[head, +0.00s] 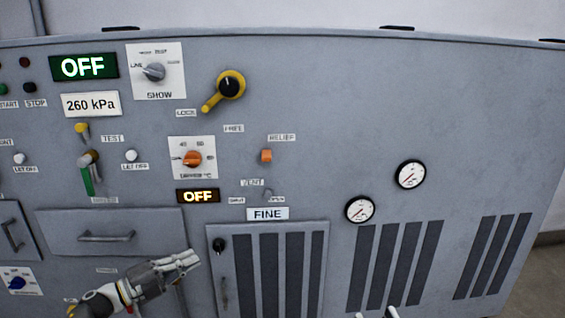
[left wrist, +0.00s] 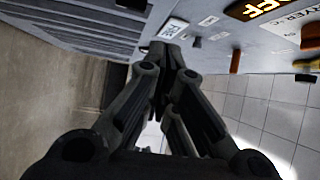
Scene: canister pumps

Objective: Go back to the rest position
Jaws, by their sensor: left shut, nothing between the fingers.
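My left gripper (head: 190,259) is shut and empty in the head view, in front of the grey panel (head: 460,120) at the lower left. Its fingers overlap the view just below the drawer and left of the vented door. In the left wrist view, the fingers (left wrist: 168,60) come together, with nothing between them. At the bottom edge of the head view, small pale tips (head: 390,312) show, probably of my right gripper; too little is visible to tell its jaw state.
The panel carries a yellow lever (head: 213,101), an orange knob (head: 192,159), a drawer handle (head: 106,237), a vented door (head: 292,270) and two gauges (head: 410,174). A small lever with a green part (head: 87,180) hangs at the left. Floor (head: 548,270) shows at the right.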

